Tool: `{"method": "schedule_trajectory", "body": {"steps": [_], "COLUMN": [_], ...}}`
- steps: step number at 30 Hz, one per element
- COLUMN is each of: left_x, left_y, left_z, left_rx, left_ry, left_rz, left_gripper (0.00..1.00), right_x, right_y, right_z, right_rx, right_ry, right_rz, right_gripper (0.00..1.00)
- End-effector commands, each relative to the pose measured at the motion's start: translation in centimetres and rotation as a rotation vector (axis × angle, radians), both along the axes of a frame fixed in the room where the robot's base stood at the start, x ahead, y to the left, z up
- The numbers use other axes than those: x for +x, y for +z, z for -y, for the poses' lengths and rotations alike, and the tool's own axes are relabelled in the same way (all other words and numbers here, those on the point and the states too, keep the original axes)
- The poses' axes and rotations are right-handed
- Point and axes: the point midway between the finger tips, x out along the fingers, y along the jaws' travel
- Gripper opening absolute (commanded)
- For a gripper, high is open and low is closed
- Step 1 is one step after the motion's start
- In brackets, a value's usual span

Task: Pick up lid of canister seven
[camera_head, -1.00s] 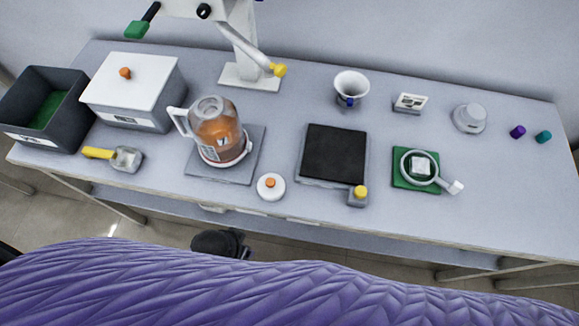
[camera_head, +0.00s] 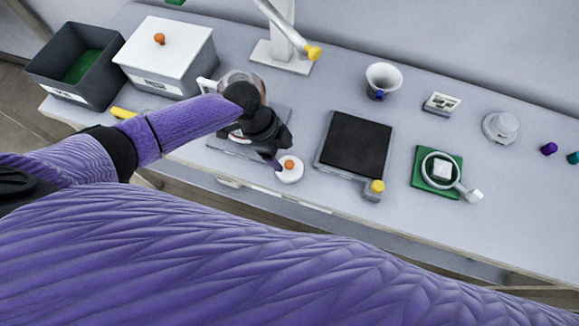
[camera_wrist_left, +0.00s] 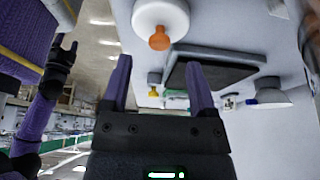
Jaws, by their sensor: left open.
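A small round white lid (camera_head: 291,176) with an orange knob lies flat on the table near its front edge. It also shows in the left wrist view (camera_wrist_left: 160,15), knob facing the gripper. My left gripper (camera_head: 277,163) is open and empty at the lid's left side in the head view. In the left wrist view my left fingers (camera_wrist_left: 158,76) are apart, with the knob beyond and between them, not gripped. The glass canister (camera_head: 240,80) with the handle is mostly hidden behind my left arm. Another purple arm with a black gripper (camera_wrist_left: 66,58), my right, shows in the wrist view.
A black-topped plate (camera_head: 355,145) with a yellow knob stands right of the lid. Farther right is a green pad (camera_head: 424,182) with a white ring. A white-lidded box (camera_head: 185,45) and a dark bin (camera_head: 98,88) stand at the left. A funnel (camera_head: 384,78) stands behind.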

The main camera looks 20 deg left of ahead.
Motion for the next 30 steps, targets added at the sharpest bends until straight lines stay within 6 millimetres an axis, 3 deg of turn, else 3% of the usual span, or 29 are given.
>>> {"method": "schedule_trajectory", "body": {"steps": [3,6,14,24,30], "left_x": [-0.2,-0.1,-0.1,-0.1,-0.1], "left_y": [-2.8,-4.0,-4.1,-4.1,-4.1], "left_z": [0.8,1.3,1.5,1.5,1.5], "left_rx": [0.001,0.001,0.001,0.001,0.001], "left_ry": [0.001,0.001,0.002,0.003,0.003], "left_rz": [-0.003,-0.002,-0.001,-0.001,-0.001], "left_gripper": [0.75,0.75,0.73,0.01,0.00], "right_x": [-0.1,-0.1,0.0,0.0,0.0], "right_y": [-1.2,-1.6,-1.5,-1.5,-1.5], "right_z": [0.1,0.1,0.0,0.0,0.0], "right_rx": [-0.001,-0.001,0.001,0.001,0.002], "right_ry": [0.000,-0.002,0.000,0.001,0.000], "right_rz": [-0.003,-0.003,0.000,0.000,0.000], "right_gripper": [0.73,0.73,0.73,0.73,0.73]}}
